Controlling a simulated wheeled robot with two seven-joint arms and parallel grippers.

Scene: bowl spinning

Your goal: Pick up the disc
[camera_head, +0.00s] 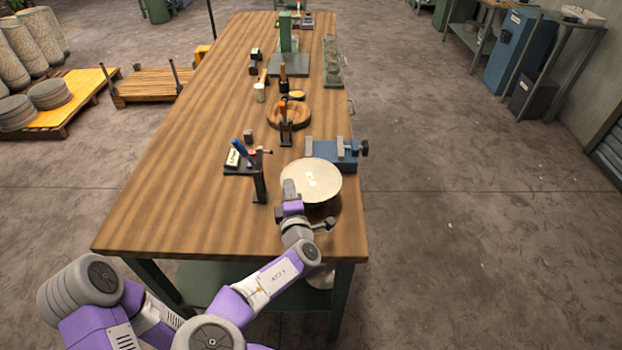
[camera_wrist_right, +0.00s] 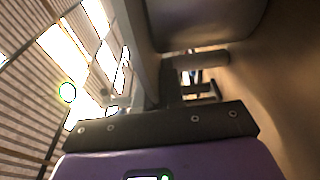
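The disc (camera_head: 322,187) is a pale, round, flat plate with a small light mark on top. It is near the front right edge of the wooden table (camera_head: 190,215), with a shadow below its near side. My right gripper (camera_head: 291,190) is at the disc's near left edge and overlaps it in the head view. Whether its fingers touch or clamp the rim is hidden. The right wrist view shows the dark gripper base (camera_wrist_right: 155,128) close up, with a tan surface along the right that I cannot identify. My left gripper is not in view.
A black stand with a blue-handled tool (camera_head: 240,147) is left of the disc. A blue vise-like block (camera_head: 336,153) is just behind it. A round wooden piece (camera_head: 274,115) and several tools stand farther back. The table's front left is clear.

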